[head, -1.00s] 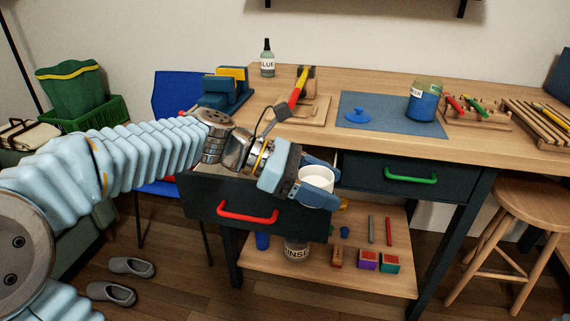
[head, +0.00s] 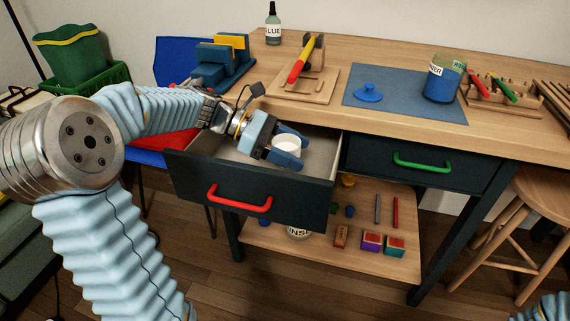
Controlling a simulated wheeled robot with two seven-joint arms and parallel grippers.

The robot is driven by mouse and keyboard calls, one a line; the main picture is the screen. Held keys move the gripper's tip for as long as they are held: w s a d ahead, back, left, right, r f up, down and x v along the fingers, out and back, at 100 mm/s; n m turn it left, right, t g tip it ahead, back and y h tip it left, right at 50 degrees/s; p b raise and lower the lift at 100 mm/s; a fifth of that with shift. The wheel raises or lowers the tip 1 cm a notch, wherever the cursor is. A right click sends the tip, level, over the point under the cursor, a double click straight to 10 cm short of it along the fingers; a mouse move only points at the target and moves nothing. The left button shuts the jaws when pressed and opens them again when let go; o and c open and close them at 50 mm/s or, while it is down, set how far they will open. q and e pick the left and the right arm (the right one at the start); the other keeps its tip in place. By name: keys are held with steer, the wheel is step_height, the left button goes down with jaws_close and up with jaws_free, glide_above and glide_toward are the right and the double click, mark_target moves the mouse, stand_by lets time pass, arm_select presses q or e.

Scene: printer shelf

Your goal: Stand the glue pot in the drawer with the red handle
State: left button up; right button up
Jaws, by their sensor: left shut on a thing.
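The glue pot, a white round pot (head: 286,142) with no label showing, is between the fingers of my left gripper (head: 285,152). The gripper is shut on it, and the fingers hide its lower part. The drawer with the red handle (head: 240,199) is pulled open at the left of the bench. The pot looks upright, over the right part of the drawer's inside. I cannot tell whether it touches the drawer floor. My right gripper is out of view; only a bit of that arm shows at the bottom right corner.
The green-handled drawer (head: 422,163) is shut. On the bench stand a bottle labelled GLUE (head: 273,27), a hammer on a wooden stand (head: 302,77), a blue mat (head: 390,104) and a blue-filled jar (head: 443,80). A stool (head: 525,197) is at the right.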

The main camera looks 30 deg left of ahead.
arm_select(q)
steer(key=shift+w+a+f, duration=0.15)
steer(key=shift+a+f, duration=0.3)
steer(key=shift+f, duration=0.1)
steer(key=shift+w+a+f, duration=0.15)
steer(key=shift+a+f, duration=0.25)
steer(key=shift+f, duration=0.15)
steer(key=f, duration=0.3)
steer(key=shift+w+a+f, duration=0.1)
steer(key=shift+a+f, duration=0.15)
steer(key=shift+a, duration=0.05)
steer(key=shift+f, duration=0.1)
steer(key=shift+f, duration=0.1)
steer(key=shift+f, duration=0.5)
steer(key=o, duration=1.1)
steer(key=shift+o, duration=0.2)
steer(key=shift+r, duration=0.1)
